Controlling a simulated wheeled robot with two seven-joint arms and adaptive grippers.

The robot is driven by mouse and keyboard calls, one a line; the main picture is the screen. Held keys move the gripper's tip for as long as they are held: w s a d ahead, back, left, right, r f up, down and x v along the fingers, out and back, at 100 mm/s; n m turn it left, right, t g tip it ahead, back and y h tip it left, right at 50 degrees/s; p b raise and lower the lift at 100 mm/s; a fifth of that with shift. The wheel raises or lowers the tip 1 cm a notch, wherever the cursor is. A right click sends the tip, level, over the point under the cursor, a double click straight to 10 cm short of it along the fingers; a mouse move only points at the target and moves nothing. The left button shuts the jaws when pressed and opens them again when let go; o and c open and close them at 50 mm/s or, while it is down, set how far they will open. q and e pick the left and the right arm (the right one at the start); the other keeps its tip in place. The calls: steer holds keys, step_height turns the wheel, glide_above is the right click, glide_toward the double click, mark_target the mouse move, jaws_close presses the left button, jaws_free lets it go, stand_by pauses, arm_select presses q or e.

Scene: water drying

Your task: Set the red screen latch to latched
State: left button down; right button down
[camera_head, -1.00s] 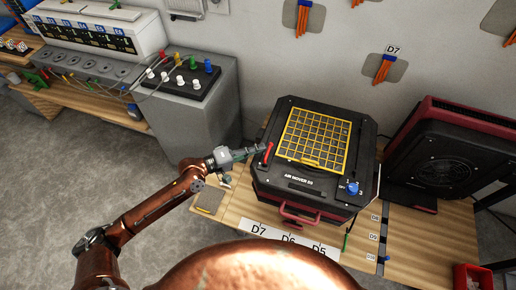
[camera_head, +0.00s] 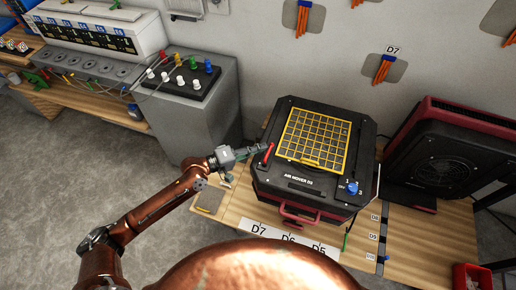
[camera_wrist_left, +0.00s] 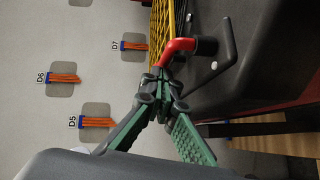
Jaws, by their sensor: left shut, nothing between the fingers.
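The red screen latch (camera_head: 268,153) is a small red lever at the left edge of the yellow screen (camera_head: 316,140) on the black air mover (camera_head: 300,182). My left gripper (camera_head: 262,149) is shut and empty, with its fingertips at the latch from the left. In the left wrist view the latch (camera_wrist_left: 178,48) is a bent red handle on a black pivot, just beyond the tips of my left gripper (camera_wrist_left: 160,82). I cannot tell whether the tips touch it. My right gripper is not in view.
A blue knob (camera_head: 352,188) sits at the air mover's front right, and a red handle (camera_head: 300,214) at its front. A second dark machine (camera_head: 450,150) stands to the right. A grey bench unit (camera_head: 195,110) stands to the left, with open floor in front of it.

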arm_select(q)
steer(key=shift+d, duration=0.2)
steer(key=shift+w+d+p, duration=0.15)
steer(key=shift+d+p, duration=0.3)
steer(key=shift+d, duration=0.25)
stand_by(1.8)
